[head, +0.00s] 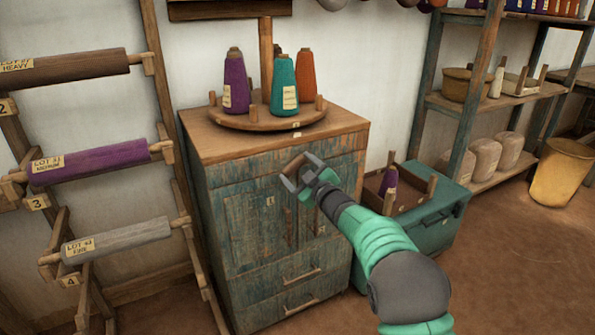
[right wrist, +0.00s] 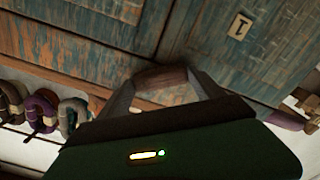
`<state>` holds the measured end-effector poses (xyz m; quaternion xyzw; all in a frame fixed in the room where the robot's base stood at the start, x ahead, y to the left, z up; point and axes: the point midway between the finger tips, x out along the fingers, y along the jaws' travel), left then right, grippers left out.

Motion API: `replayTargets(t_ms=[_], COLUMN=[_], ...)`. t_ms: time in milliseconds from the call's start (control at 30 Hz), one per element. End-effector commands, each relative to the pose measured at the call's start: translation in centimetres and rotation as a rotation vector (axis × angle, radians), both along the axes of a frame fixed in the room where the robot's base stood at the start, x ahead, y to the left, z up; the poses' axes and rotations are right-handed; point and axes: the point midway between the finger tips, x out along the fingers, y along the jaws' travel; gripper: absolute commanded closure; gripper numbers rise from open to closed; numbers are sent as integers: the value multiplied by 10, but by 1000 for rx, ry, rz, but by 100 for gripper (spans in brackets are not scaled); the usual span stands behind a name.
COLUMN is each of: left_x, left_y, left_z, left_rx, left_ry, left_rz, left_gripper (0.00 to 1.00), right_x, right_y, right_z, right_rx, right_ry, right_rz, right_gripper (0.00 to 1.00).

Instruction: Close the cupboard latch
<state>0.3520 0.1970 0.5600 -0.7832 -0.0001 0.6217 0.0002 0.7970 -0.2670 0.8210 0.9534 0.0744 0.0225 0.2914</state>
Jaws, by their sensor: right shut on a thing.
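The weathered blue-green cupboard (head: 237,222) stands in the middle of the head view with its front towards me. Its doors look flush with the frame. My right gripper (head: 298,172) is at the upper front of the cupboard, shut on a small wooden latch (head: 293,164). In the right wrist view the brown latch (right wrist: 160,78) lies between the fingertips of the right gripper (right wrist: 162,90), close to the door boards. The fingers and the arm hide part of the latch and the right door. My left gripper is not in view.
A round wooden stand (head: 255,118) with purple, teal and orange cones sits on the cupboard top. A rack of rollers (head: 90,160) stands at left. A teal chest (head: 432,225) is at right, with shelves (head: 470,103) and a yellow bucket (head: 562,172) beyond.

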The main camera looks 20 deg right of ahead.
Motion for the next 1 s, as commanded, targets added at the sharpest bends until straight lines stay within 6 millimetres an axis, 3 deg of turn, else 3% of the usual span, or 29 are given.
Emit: replayTargets(t_ms=[700, 1000], left_x=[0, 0], left_y=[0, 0], left_z=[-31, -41], left_rx=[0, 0], left_ry=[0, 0], left_rz=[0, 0], left_gripper=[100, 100], right_x=[2, 2], right_y=[-9, -12], right_z=[-16, -18], right_rx=[-664, -869], right_ry=[-101, -132], right_rz=[4, 7], right_gripper=[64, 64])
